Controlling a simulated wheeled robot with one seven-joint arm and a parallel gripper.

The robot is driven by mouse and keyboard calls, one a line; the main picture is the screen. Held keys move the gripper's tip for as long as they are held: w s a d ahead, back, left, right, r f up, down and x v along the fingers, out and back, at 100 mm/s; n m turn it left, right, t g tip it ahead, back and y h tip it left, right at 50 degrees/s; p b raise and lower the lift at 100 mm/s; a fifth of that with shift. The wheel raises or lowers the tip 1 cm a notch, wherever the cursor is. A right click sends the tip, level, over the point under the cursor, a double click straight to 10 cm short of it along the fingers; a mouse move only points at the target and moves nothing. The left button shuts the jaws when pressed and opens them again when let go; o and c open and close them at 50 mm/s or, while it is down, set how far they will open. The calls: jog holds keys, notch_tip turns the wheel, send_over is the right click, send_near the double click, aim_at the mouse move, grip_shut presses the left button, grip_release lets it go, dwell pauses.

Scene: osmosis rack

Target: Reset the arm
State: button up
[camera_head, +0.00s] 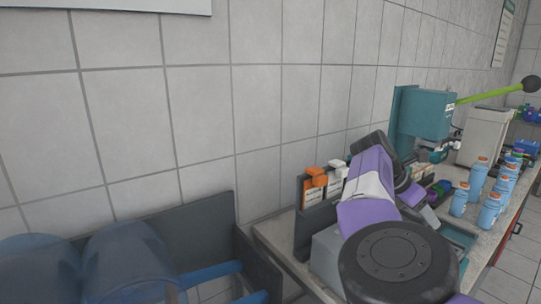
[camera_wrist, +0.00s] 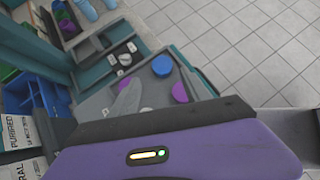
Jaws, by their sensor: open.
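My purple and white arm reaches over the counter in the head view. In the wrist view the purple housing of my gripper (camera_wrist: 165,120) fills the bottom, with a dark bar along its front edge. My gripper is open, and nothing shows held in it. Its fingertips do not show clearly. Below and ahead of it is a grey workstation (camera_wrist: 196,86) with a blue round cap (camera_wrist: 162,65), purple round parts and small knobs.
A teal press (camera_head: 424,118) with a green lever (camera_head: 493,94) stands behind my arm. Several blue bottles (camera_head: 477,180) stand on the counter at right. Orange-topped boxes (camera_head: 314,186) stand beside my arm. Blue water jugs (camera_head: 128,262) sit in a dark rack at left. Tiled floor (camera_wrist: 262,45) is clear.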

jog(key=s+d+r+n+g+h, duration=0.15)
jog(key=s+d+n+h, duration=0.45)
jog(key=d, duration=1)
jog(key=s+d+r+n+t+h, duration=0.3)
jog(key=s+r+n+t+h, duration=0.25)
jog(key=s+n+h, duration=0.45)
jog(key=s+a+f+n+t+y, duration=0.4)
jog(key=s+a+n+t+y, duration=0.25)
jog(key=n, duration=0.45)
jog(key=s+a+f+n+t+y, duration=0.3)
jog(key=a+f+n+t+y, duration=0.15)
jog(key=a+n+y, duration=0.4)
jog(key=s+a+f+n+t+y, duration=0.4)
jog(key=a+n+t, duration=0.4)
jog(key=n, duration=0.4)
jog(key=s+a+f+n+g+y, duration=0.1)
jog(key=s+a+f+g+y, duration=0.1)
jog(key=s+a, duration=0.3)
jog(key=s+a+f+n+g+y, duration=0.1)
jog(key=s+a+f+g, duration=0.3)
jog(key=s, duration=0.9)
jog(key=s+a+f+n+g+y, duration=0.2)
jog(key=s+a, duration=0.3)
jog(key=s, duration=0.4)
jog(key=shift+a+f+g+y, duration=0.3)
jog(key=shift+f+g+y, duration=0.1)
jog(key=shift+f+g, duration=0.35)
